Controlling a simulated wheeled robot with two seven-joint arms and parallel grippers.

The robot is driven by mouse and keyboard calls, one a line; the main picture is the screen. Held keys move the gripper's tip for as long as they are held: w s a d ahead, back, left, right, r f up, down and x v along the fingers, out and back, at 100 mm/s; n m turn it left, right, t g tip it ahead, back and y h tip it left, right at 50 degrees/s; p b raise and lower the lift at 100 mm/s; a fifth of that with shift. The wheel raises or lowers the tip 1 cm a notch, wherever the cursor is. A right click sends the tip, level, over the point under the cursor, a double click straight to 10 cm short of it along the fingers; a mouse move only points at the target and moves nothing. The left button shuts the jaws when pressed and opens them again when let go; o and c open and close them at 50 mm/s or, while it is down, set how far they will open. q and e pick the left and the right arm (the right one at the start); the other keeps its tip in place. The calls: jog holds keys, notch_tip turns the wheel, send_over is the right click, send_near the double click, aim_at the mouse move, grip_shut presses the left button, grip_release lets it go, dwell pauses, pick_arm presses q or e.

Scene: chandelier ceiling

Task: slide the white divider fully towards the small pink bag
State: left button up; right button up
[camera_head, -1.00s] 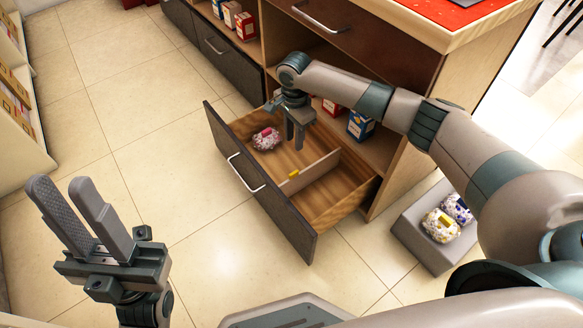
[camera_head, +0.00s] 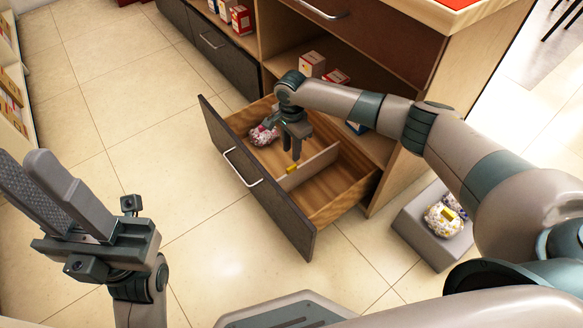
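The divider (camera_head: 316,164), a pale panel, stands upright across the open drawer (camera_head: 333,199). A small yellow piece (camera_head: 291,170) is at its near part. The small pink bag (camera_head: 262,136), pink and white, lies in the drawer's left compartment, apart from the divider. My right gripper (camera_head: 292,157) points down into the drawer on the bag's side of the divider, just above the yellow piece. Whether it touches the piece, and how far its fingers are apart, I cannot tell. My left gripper (camera_head: 52,190) is empty and open at the lower left, away from the drawer.
The drawer front with its handle (camera_head: 242,166) faces the open tiled floor at left. A grey box (camera_head: 432,228) with a patterned bag (camera_head: 445,216) stands right of the drawer. Cabinet shelves with small boxes (camera_head: 312,64) are behind my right arm.

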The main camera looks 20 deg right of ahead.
aim_at(292, 167)
notch_tip(292, 167, down, 9)
jog(key=b, duration=0.3)
jog(key=shift+r, duration=0.15)
grip_shut()
